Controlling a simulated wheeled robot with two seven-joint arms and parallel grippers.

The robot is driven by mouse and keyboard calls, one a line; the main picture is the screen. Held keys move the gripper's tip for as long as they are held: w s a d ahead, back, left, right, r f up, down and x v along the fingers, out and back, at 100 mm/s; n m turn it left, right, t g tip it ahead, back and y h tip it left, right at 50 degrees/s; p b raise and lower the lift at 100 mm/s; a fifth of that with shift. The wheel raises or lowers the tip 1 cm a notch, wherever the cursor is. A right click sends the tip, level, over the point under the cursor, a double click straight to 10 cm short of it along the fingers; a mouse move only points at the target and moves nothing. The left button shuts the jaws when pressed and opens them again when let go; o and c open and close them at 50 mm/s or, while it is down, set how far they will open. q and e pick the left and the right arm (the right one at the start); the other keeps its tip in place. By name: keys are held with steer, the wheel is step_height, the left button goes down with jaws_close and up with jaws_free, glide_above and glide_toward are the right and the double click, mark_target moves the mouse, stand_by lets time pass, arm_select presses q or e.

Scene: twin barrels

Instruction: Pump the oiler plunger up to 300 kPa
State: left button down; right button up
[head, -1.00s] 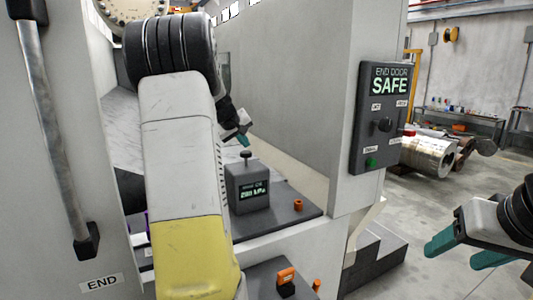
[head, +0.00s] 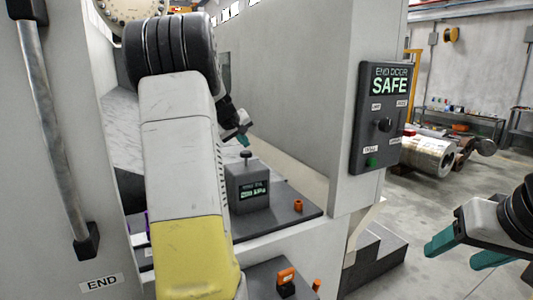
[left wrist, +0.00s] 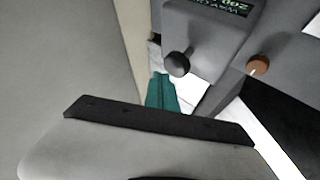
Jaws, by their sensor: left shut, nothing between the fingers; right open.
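The oiler is a grey box (head: 248,190) on a dark ledge, with a small green display on its front. The digits are too blurred to read surely in the head view and partly cut off in the left wrist view. Its plunger has a black knob (head: 246,154) standing above the box top; it also shows in the left wrist view (left wrist: 177,64). My left gripper (head: 243,140) is shut and empty, its teal fingertips just above the knob in the head view. The fingertips also show in the left wrist view (left wrist: 162,90), beside the knob. My right gripper (head: 465,254) is open and empty at the right.
A control panel reading END DOOR SAFE (head: 383,117) is on the machine's upright wall. An orange cap (head: 298,205) stands on the ledge right of the oiler. An orange and black part (head: 286,281) sits lower down. A long door handle (head: 62,135) is at left.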

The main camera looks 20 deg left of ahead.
mark_target(245, 153)
arm_select(q)
steer(key=shift+f, duration=0.1)
stand_by(0.6)
steer(key=shift+f, duration=0.35)
steer(key=shift+f, duration=1.15)
stand_by(1.0)
steer(key=shift+r, duration=1.6)
steer(key=shift+r, duration=0.1)
steer(key=shift+r, duration=2.4)
